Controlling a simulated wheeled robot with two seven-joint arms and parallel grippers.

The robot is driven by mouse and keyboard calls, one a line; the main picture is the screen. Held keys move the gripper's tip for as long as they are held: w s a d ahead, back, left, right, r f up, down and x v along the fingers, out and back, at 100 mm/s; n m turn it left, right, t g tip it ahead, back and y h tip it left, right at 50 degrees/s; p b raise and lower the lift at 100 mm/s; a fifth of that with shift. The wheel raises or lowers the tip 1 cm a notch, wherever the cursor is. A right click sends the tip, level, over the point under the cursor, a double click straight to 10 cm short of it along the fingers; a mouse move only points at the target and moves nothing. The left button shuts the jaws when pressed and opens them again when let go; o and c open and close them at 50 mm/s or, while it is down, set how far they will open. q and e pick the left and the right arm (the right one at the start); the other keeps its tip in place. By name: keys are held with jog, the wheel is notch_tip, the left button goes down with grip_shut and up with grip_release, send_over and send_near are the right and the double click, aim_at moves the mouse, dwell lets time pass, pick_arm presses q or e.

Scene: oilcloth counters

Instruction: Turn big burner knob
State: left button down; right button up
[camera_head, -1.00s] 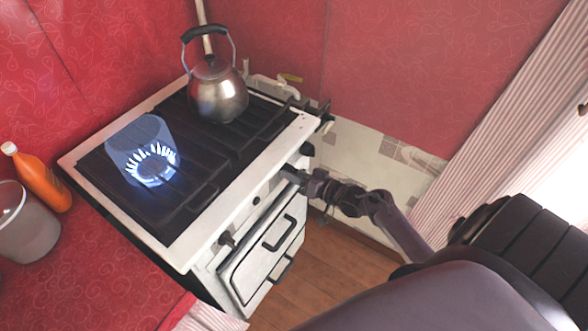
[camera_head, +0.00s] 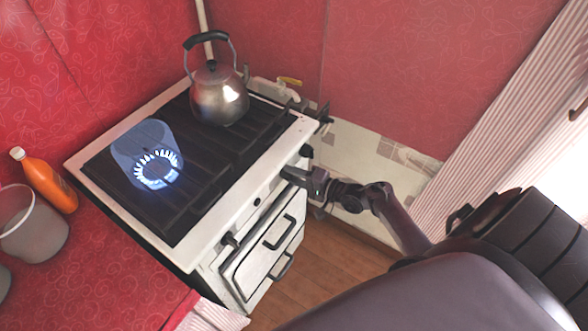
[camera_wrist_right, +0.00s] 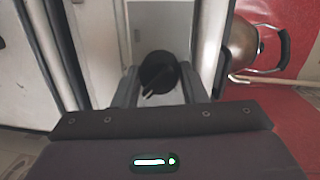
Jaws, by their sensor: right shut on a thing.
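The white stove (camera_head: 215,232) has a dark hob and a front panel with several knobs. My right gripper (camera_head: 287,173) is at this panel, toward its right end. In the right wrist view, a round black knob (camera_wrist_right: 158,72) sits between the two fingers (camera_wrist_right: 160,92), and the gripper is shut on it. The head view hides this knob behind the gripper. Another dark knob (camera_head: 305,151) shows just beyond the gripper, and one more (camera_head: 230,240) is at the near left end. A burner (camera_head: 158,172) burns with a blue flame. My left gripper is out of view.
A steel kettle (camera_head: 219,95) stands at the back right of the hob. An orange bottle (camera_head: 48,184) and a grey pot (camera_head: 36,230) stand on the red counter (camera_head: 110,275) at left. The oven door (camera_head: 262,262) is below the panel. Wooden floor (camera_head: 325,262) is clear.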

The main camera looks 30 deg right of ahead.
jog(key=shift+m, duration=0.6)
jog(key=o, duration=0.9)
jog(key=shift+o, duration=0.5)
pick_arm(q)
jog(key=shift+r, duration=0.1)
pick_arm(e)
jog(key=shift+w+r, duration=0.1)
